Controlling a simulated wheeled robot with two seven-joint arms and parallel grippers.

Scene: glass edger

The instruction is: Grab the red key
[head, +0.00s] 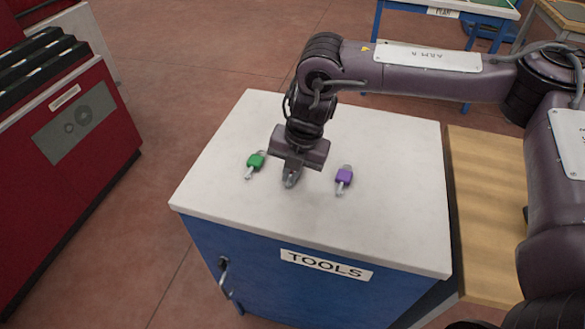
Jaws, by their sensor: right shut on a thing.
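My right gripper (291,179) points down at the white top of the tool cabinet (395,215), between two keys. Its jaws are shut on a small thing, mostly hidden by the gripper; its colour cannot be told. No red key shows anywhere in view. A key with a green head (256,161) lies to the left of the gripper, apart from it. A key with a purple head (344,177) lies to the right, also apart. My left gripper is not in view.
The blue cabinet has a TOOLS label (326,264) and a door handle (225,278) on its front. A red cabinet (80,125) stands at the left, with floor between. A wooden surface (485,205) adjoins at the right. Most of the white top is clear.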

